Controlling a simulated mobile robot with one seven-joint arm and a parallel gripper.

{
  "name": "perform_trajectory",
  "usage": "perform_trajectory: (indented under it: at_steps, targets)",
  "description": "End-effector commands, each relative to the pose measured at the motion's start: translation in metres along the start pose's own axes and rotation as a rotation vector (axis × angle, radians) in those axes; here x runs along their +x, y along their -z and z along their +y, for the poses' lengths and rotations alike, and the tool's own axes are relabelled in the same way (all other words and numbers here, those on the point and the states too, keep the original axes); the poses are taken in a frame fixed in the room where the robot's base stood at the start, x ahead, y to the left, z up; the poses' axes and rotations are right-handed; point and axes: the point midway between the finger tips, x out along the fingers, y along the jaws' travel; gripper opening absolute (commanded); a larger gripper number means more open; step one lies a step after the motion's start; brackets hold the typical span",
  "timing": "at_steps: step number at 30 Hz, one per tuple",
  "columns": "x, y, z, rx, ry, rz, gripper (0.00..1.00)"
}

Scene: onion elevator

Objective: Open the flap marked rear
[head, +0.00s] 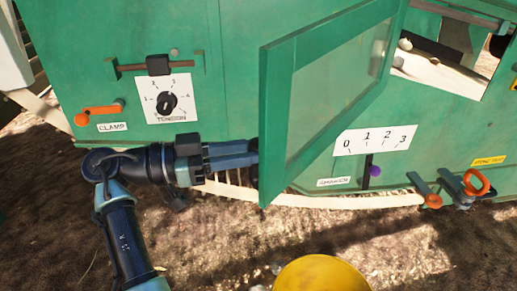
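A green flap (285,120) with a window stands swung out from the green machine, its free edge towards me. An opening (445,55) in the machine shows to the right of it, with pale round things inside. I see no readable "rear" mark on the flap. My gripper (252,158) reaches in from the left at the flap's lower left edge. Its fingertips are partly hidden by the flap, so I cannot tell whether they touch it or how far apart they are.
The green panel carries a tension dial (167,101), an orange clamp lever (100,110), a 0-to-3 scale (374,140) with a purple knob (375,171), and an orange-handled latch (476,182). A yellow round thing (320,275) is at the bottom. Bare soil lies in front.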

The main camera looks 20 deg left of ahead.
Motion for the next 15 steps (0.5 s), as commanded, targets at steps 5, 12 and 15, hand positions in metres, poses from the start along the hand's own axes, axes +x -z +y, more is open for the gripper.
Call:
perform_trajectory:
  at_steps: [5,12,15]
  targets:
    - [0.0042,0.0081,-0.0013,0.011,-0.003,0.009,0.00]
    - [0.0042,0.0082,-0.0012,0.011,-0.003,0.009,0.00]
    - [0.0041,0.0082,-0.0012,0.011,-0.003,0.009,0.32]
